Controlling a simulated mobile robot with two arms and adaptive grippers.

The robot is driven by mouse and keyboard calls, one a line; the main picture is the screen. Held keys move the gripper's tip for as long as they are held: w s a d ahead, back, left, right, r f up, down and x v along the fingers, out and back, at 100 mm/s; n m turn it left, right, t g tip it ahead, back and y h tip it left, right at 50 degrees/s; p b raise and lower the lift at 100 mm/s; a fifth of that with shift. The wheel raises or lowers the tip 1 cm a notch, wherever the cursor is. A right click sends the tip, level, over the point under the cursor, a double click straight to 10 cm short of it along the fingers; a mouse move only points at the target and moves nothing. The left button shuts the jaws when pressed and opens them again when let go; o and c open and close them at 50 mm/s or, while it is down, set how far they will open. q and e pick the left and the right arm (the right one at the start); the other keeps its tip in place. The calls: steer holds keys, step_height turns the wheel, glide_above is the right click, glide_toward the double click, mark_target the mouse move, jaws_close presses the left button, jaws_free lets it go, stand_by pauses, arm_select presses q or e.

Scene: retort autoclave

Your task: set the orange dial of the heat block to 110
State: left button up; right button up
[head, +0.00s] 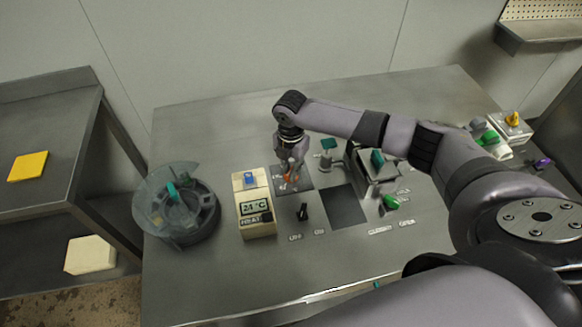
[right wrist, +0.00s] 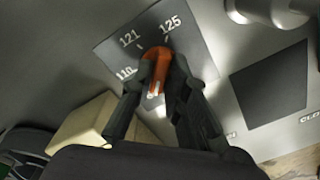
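The orange dial (right wrist: 158,70) sits on a dark plate with marks 110, 121 and 125. Its upper end lies nearest the 125 mark in the right wrist view; a label at its lower end is partly hidden. My right gripper (right wrist: 158,74) has its fingers on either side of the dial, with a gap showing at the left finger. It also shows in the head view (head: 290,180), pointing down over the dial. The cream heat block (head: 256,222) stands left of it, with a display reading 24 °C and a blue piece on top. My left gripper is out of view.
A round clear-walled rotor (head: 176,205) stands left of the heat block. A black switch (head: 303,211) and a dark square (head: 343,205) lie right of it. A metal device, green knob (head: 391,202) and several small parts are farther right. The bench front is largely clear.

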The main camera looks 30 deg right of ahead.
jaws_close()
steer(key=shift+r, duration=0.1)
steer(key=shift+r+m+p, duration=0.1)
steer(key=shift+m+p, duration=0.7)
steer(key=shift+p, duration=0.15)
steer(key=shift+m+p, duration=1.1)
steer(key=shift+m, duration=0.1)
steer(key=m+p, duration=0.2)
steer(key=m, duration=0.1)
steer(key=shift+m+p, duration=1.45)
steer(key=shift+m, duration=0.95)
